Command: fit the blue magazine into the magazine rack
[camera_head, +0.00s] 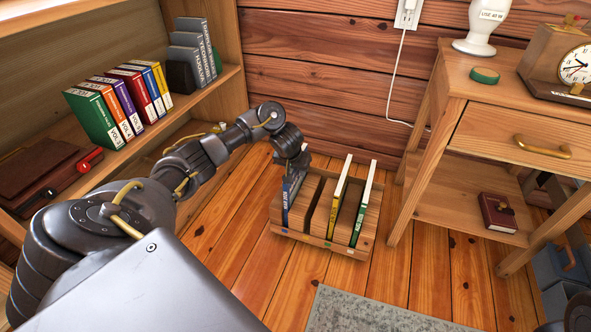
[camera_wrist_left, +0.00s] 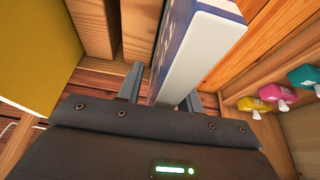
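The wooden magazine rack (camera_head: 345,249) stands on the floor in the middle of the head view. The blue magazine (camera_head: 290,196) stands upright in its left end, its lower part inside the rack. My left gripper (camera_head: 296,165) is at the top of the blue magazine, hiding its upper edge. In the left wrist view the magazine (camera_wrist_left: 200,55) runs up between my two fingers (camera_wrist_left: 160,88). Whether the fingers press on it is unclear. A yellow magazine (camera_head: 338,197) and a green one (camera_head: 363,205) stand further right in the rack. My right gripper is not visible.
A shelf (camera_head: 172,112) with several books is on the left. A wooden nightstand (camera_head: 470,122) stands right of the rack, with a dark red book (camera_head: 496,212) on its lower shelf. A grey rug (camera_head: 365,315) lies in front. The plank wall (camera_head: 320,75) is behind.

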